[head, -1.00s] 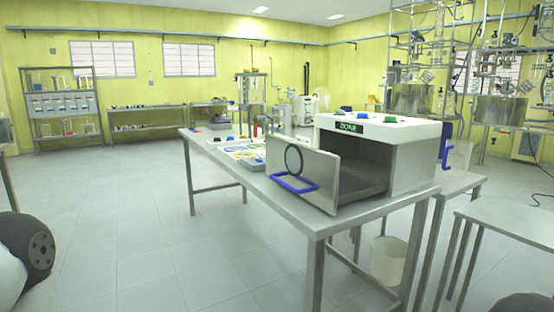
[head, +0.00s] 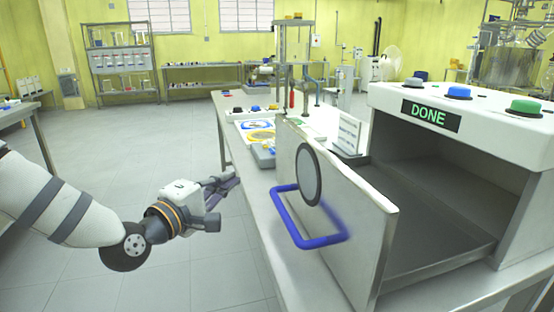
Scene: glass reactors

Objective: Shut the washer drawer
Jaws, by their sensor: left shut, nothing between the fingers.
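The washer (head: 450,110) is a white box on a metal table at the right, with a display reading DONE. Its drawer (head: 425,235) is pulled out towards the left and stands open. The drawer's upright front panel (head: 357,230) has a dark ring and a blue loop handle (head: 315,241). My left gripper (head: 230,186) is shut and empty, to the left of the handle and apart from it, in front of the table's left edge. My right gripper is not in view.
Coloured buttons (head: 459,93) sit on the washer's top. Coloured mats or cards (head: 262,137), a small sign (head: 350,134) and a red bottle (head: 292,98) are on the table behind the drawer. The floor (head: 120,150) left of the table is clear.

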